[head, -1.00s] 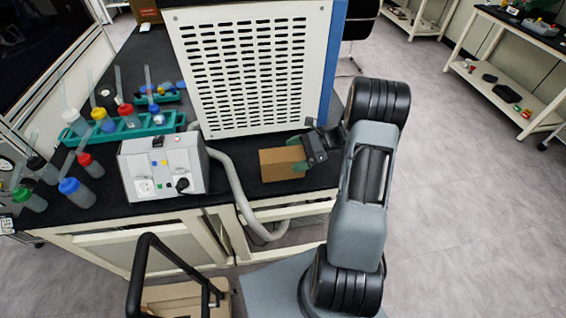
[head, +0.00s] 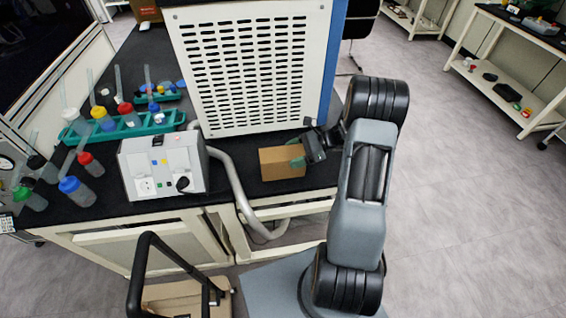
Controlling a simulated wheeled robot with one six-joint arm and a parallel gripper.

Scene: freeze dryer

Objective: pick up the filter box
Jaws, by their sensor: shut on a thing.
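The filter box (head: 281,164) is a small brown cardboard box at the right front of the black bench top, in front of the freeze dryer's vented panel. My gripper (head: 298,154) reaches it from the right and is shut on its right end, with green fingertips at the top and lower right of the box. The box looks level. I cannot tell whether its underside touches the bench.
The freeze dryer (head: 250,70) stands close behind the box. A grey hose (head: 236,190) curves down on the left from a grey control unit (head: 160,168). A teal rack (head: 125,127) and several wash bottles stand further left. Open floor lies to the right.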

